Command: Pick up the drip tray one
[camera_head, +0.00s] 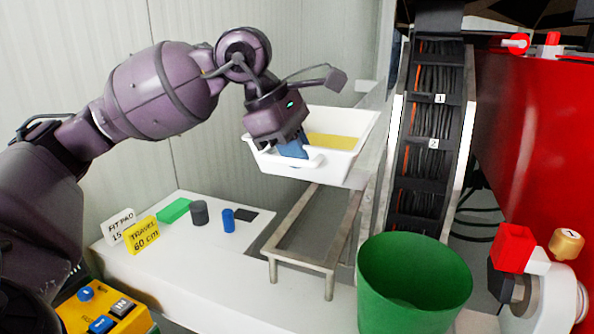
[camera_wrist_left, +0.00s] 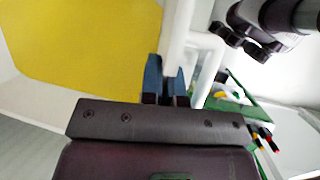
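The drip tray (camera_head: 355,126) is a white, deep, rectangular tray with a flat yellow floor, seen in the head view above a metal frame. In the left wrist view its yellow floor (camera_wrist_left: 85,40) fills the upper left. A white bar-like handle (camera_head: 315,158) runs along its near side. My left gripper (camera_head: 293,148) reaches down to this handle with blue fingers. In the left wrist view the fingers (camera_wrist_left: 166,85) sit on both sides of the white handle (camera_wrist_left: 176,45) and appear closed on it. Whether the tray touches the frame I cannot tell. My right gripper is not identifiable in view.
The metal frame (camera_head: 331,262) stands on a white bench (camera_head: 190,271). A green bin (camera_head: 415,285) stands front right. A cable rack (camera_head: 432,140) and red machine (camera_head: 540,150) rise at right. Small blocks, including a green one (camera_head: 174,211), and signs lie at left.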

